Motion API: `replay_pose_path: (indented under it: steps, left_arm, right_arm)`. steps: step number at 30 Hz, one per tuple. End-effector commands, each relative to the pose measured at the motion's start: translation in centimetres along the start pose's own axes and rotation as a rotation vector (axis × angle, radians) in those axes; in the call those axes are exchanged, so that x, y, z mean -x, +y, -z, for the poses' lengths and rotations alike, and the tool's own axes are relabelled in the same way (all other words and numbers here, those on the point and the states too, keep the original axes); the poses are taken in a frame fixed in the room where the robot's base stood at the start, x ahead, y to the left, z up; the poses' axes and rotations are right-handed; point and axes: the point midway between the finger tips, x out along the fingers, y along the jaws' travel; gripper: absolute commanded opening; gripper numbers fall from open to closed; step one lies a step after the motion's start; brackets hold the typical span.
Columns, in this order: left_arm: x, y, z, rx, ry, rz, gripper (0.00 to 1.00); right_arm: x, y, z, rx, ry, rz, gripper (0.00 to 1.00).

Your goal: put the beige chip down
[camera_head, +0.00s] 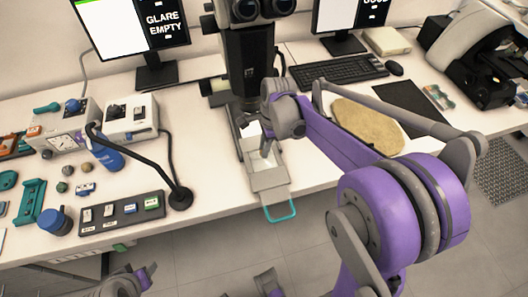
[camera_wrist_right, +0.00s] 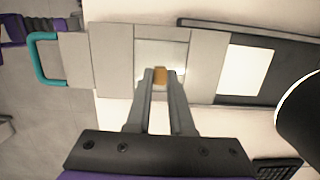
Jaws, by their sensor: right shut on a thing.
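My right gripper (camera_head: 267,150) is above the grey sliding tray (camera_head: 268,181) in front of the microscope. In the right wrist view its fingertips (camera_wrist_right: 160,76) are shut on a small tan-orange piece, the beige chip (camera_wrist_right: 161,75). The chip shows over the pale square recess (camera_wrist_right: 149,50) in the middle of the tray; I cannot tell whether it touches. The chip is hidden in the head view. The tray has a teal handle (camera_wrist_right: 43,58) at its outer end. Grey and purple parts of my left arm show at the bottom left of the head view; its jaws are unclear.
The microscope (camera_head: 246,60) stands behind the tray. A labelled dark strip (camera_head: 121,213) and a black stalk base (camera_head: 180,198) lie to the left. A keyboard (camera_head: 338,71), a tan oval mat (camera_head: 368,122) and a black mat (camera_head: 408,105) are to the right.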

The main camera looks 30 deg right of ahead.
Motion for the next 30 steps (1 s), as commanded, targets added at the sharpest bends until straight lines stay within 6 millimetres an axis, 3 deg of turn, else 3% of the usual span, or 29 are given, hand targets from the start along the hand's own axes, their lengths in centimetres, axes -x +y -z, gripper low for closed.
replay_pose_path:
  steps: [5,17,18,22,30]
  left_arm:
    - [-0.3,0.0,-0.2,0.000,-0.001,0.000,0.53]
    - [-0.6,0.0,-0.3,0.000,-0.002,0.000,0.53]
    - [-0.6,0.0,-0.3,0.000,-0.002,0.000,0.53]
    - [-0.5,0.0,-0.3,0.000,-0.002,0.000,0.53]
    - [-0.5,0.0,-0.3,0.000,-0.002,0.000,0.53]
  right_arm:
    - [-2.3,0.0,0.3,0.001,0.000,0.000,0.00]
    - [-2.8,0.0,0.4,0.001,0.000,0.000,0.00]
    - [-2.8,0.0,0.4,0.001,0.000,0.000,0.24]
    - [-2.7,0.0,0.4,0.001,0.000,0.000,0.47]
    - [-2.7,0.0,0.4,0.001,0.000,0.000,0.50]
